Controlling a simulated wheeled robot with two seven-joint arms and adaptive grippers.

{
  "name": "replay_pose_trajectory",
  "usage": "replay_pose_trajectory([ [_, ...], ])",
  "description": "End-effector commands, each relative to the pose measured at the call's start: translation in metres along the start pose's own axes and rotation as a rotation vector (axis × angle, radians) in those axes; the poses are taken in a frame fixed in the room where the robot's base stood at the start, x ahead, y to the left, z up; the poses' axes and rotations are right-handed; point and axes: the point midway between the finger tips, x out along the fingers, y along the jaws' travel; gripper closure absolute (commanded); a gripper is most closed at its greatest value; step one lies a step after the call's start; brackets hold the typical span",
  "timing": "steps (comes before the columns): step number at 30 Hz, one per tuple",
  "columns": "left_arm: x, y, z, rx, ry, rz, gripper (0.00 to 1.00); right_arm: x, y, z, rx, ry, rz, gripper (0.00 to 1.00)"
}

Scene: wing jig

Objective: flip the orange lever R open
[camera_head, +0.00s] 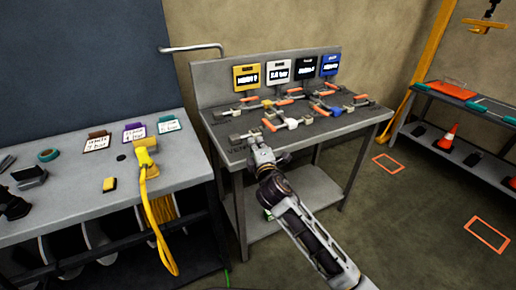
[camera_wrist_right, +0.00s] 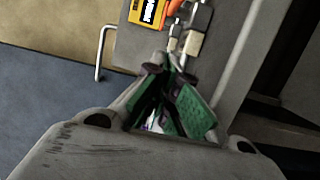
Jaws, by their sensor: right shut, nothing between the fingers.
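Several toggle clamps with orange levers sit on the grey jig table (camera_head: 222,130). The nearest orange lever (camera_head: 268,125) lies just beyond my right gripper (camera_head: 258,143). I cannot tell from labels which lever is R. My right gripper reaches in over the table's front edge, shut and empty. In the wrist view its green-padded fingers (camera_wrist_right: 171,68) come together at the tips, just short of a pale clamp block (camera_wrist_right: 194,43). An orange piece (camera_wrist_right: 174,8) shows beyond at the top edge. My left gripper is not in view.
Label signs (camera_head: 246,77) stand along the table's back. A left bench (camera_head: 75,190) holds a yellow tool (camera_head: 145,150) with a hanging yellow strap. A shelf at right holds an orange cone (camera_head: 447,137).

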Motion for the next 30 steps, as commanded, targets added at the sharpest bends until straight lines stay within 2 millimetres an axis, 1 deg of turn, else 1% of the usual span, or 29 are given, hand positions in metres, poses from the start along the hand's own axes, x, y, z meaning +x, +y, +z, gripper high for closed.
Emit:
replay_pose_trajectory([
  [6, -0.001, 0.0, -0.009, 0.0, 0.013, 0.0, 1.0, 0.021, 0.0, 0.0, 0.0, -0.001, 0.0, 1.0],
  [9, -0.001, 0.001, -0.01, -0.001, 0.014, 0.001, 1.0, 0.03, 0.001, 0.0, 0.0, 0.0, 0.001, 1.0],
  [20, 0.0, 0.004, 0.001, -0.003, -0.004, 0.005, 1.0, 0.057, 0.001, 0.0, 0.0, 0.0, 0.001, 1.0],
  [24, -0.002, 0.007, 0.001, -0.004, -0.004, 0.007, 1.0, 0.06, 0.0, 0.017, -0.001, -0.002, 0.0, 1.0],
  [30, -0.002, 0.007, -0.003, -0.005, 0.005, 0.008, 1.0, 0.063, 0.0, 0.032, -0.001, -0.001, 0.0, 1.0],
])
